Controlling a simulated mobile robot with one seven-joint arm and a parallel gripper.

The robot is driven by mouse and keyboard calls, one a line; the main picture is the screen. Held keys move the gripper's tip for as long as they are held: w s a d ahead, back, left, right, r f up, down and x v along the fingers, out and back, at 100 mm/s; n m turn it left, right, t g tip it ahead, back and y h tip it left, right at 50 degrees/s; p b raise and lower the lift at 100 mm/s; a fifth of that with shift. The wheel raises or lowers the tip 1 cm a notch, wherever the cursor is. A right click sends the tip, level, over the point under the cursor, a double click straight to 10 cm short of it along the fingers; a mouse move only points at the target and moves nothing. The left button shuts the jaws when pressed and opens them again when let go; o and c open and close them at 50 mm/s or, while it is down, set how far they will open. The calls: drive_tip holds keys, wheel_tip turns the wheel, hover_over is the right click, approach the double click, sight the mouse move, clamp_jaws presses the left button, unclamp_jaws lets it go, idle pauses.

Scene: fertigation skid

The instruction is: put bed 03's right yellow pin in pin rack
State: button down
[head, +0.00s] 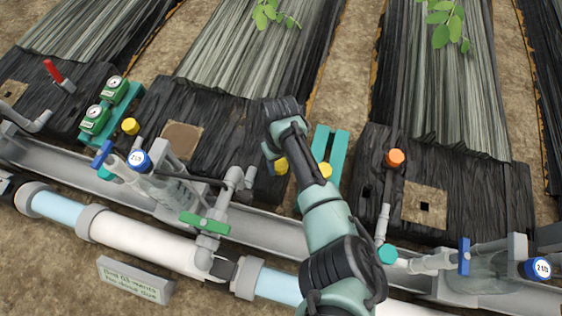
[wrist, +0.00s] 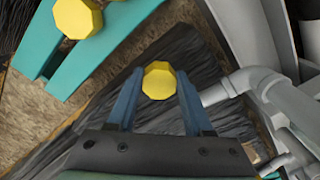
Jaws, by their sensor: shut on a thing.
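My gripper (wrist: 160,88) is shut on a yellow pin (wrist: 158,80); its octagonal head shows between the two blue fingers in the wrist view. In the head view this pin (head: 281,166) shows beside my arm, over the right end of the dark board. Its lower end is hidden, so I cannot tell whether it is clear of the board. The teal pin rack (head: 336,147) stands just right of my gripper, and at upper left in the wrist view (wrist: 45,45). Another yellow pin (head: 325,170) is at the rack's near end, also seen in the wrist view (wrist: 78,18).
A third yellow pin (head: 130,126) is on the board's left side. An orange knob (head: 395,158) stands on the right board. Grey pipework with a green-handled valve (head: 205,224) runs close in front of my gripper. A small sign (head: 135,281) stands at the front.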

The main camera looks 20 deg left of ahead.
sight(281, 166)
drive_tip(key=shift+r+p, duration=3.05)
drive_tip(key=shift+p, duration=0.15)
